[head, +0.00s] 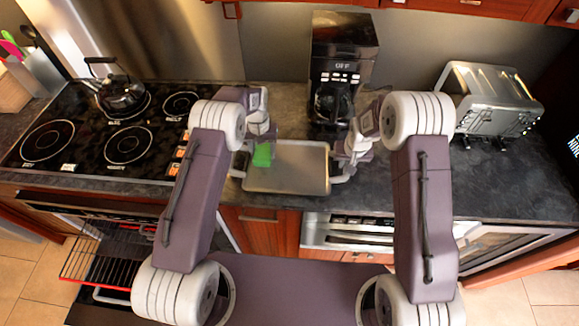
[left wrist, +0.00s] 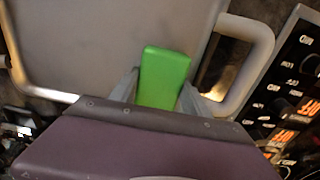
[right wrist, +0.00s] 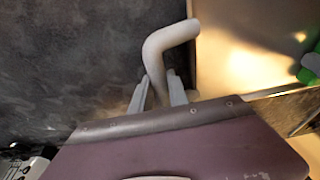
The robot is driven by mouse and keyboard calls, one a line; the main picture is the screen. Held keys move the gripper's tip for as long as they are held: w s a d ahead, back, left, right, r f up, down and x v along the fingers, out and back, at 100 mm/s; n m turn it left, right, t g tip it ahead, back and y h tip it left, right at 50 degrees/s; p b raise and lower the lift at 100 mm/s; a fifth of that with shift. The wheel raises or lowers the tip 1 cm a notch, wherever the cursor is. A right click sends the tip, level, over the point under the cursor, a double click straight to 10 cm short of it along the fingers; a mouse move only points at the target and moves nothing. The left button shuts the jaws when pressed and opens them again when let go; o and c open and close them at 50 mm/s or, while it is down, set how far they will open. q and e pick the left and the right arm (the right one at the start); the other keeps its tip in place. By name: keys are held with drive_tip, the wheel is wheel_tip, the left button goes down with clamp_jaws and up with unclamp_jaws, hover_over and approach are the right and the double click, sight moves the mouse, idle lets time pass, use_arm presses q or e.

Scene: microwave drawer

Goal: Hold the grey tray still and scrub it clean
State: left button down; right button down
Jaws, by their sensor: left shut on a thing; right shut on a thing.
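The grey tray (head: 290,168) lies on the dark counter in front of the coffee maker, with a handle at each short end. My left gripper (left wrist: 160,88) is shut on a green sponge (left wrist: 164,75) at the tray's left end, next to the left handle (left wrist: 258,65). The sponge also shows in the head view (head: 263,155); whether it touches the tray's surface I cannot tell. My right gripper (right wrist: 163,90) is shut on the tray's right handle (right wrist: 165,45). In the head view its fingers are partly hidden by my own arm.
A coffee maker (head: 343,65) stands behind the tray. A silver toaster (head: 490,98) is at the right. A stove (head: 100,135) with a kettle (head: 121,95) lies to the left. Below it, the oven (head: 110,255) is open with its rack showing.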

use_arm(q)
drive_tip(key=c, duration=0.7)
unclamp_jaws()
drive_tip(key=shift+a, duration=0.6)
drive_tip(key=shift+w+r, duration=0.1)
drive_tip(key=shift+r, duration=0.6)
drive_tip(key=shift+w, duration=0.1)
clamp_jaws()
drive_tip(key=shift+f, duration=0.55)
